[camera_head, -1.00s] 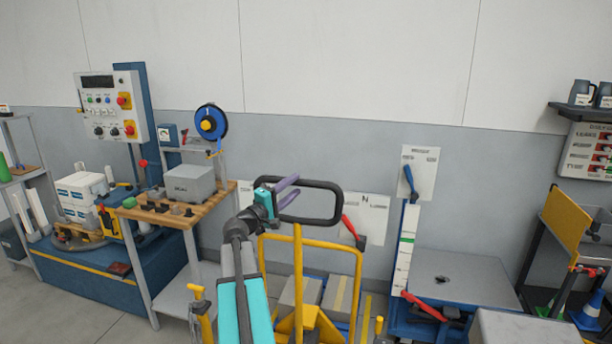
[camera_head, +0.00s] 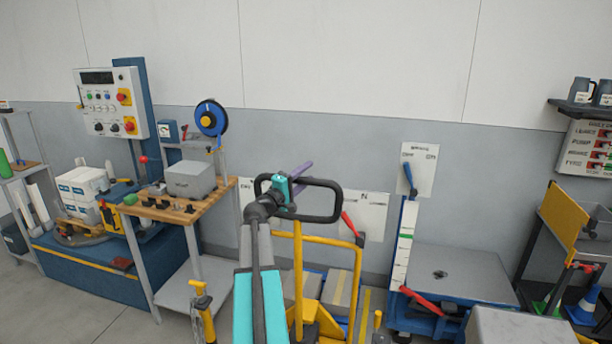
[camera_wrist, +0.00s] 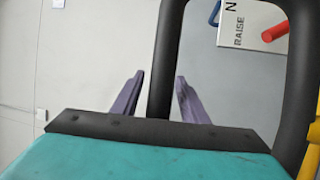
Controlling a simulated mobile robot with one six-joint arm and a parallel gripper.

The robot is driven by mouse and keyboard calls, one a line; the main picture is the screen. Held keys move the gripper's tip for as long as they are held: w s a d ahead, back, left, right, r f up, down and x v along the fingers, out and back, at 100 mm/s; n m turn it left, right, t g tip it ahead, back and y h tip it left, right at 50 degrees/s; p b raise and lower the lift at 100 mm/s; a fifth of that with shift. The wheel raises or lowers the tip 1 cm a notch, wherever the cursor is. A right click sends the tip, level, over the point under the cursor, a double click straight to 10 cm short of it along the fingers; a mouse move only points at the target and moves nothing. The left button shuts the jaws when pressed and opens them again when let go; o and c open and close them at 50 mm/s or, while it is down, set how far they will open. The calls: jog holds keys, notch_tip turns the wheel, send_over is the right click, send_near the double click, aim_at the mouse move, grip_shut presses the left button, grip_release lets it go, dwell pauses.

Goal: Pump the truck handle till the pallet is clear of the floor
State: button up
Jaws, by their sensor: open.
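The truck handle (camera_head: 325,182) is a black loop standing upright above the yellow pallet truck (camera_head: 298,265). It also shows large in the wrist view (camera_wrist: 169,50). My gripper (camera_head: 304,169) is at the loop's upper left part in the head view. Its purple fingers (camera_wrist: 158,78) are apart, and one bar of the loop shows between them in the wrist view. I cannot tell whether either finger touches the bar. Behind the truck's yellow frame, grey boxes with yellow strips (camera_head: 338,288) stand low near the wall. The pallet's underside and its floor contact are hidden.
A wooden-topped bench (camera_head: 207,200) with a grey box stands to the left. A blue lift table (camera_head: 465,270) with a red lever stands to the right. A wall plate marked RAISE (camera_wrist: 238,25) is behind the loop. A grey block (camera_head: 510,330) is at front right.

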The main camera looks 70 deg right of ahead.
grip_shut()
jog(key=shift+a, duration=0.15)
